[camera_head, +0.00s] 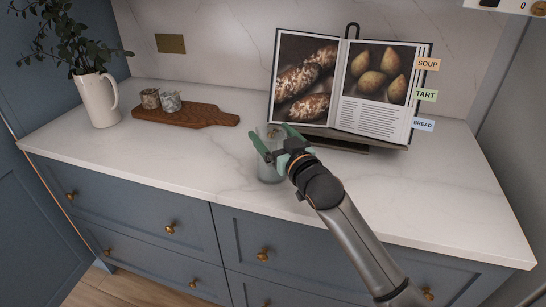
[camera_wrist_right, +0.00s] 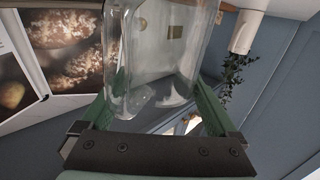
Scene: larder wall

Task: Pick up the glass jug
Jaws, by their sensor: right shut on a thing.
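The glass jug (camera_head: 270,170) is a clear vessel near the front middle of the white counter in the head view. My right gripper (camera_head: 270,142) reaches it from the right, with its green fingers around the jug's upper part. In the right wrist view the jug (camera_wrist_right: 158,50) fills the space between the two green fingers, and the right gripper (camera_wrist_right: 158,95) is shut on it. I cannot tell whether its base touches the counter. My left gripper is not in view.
An open cookbook (camera_head: 345,85) on a stand is behind the jug. A wooden board (camera_head: 200,115) with two small jars (camera_head: 160,99) and a white pitcher (camera_head: 97,100) with a plant are at left. The counter right of my arm (camera_head: 440,190) is clear.

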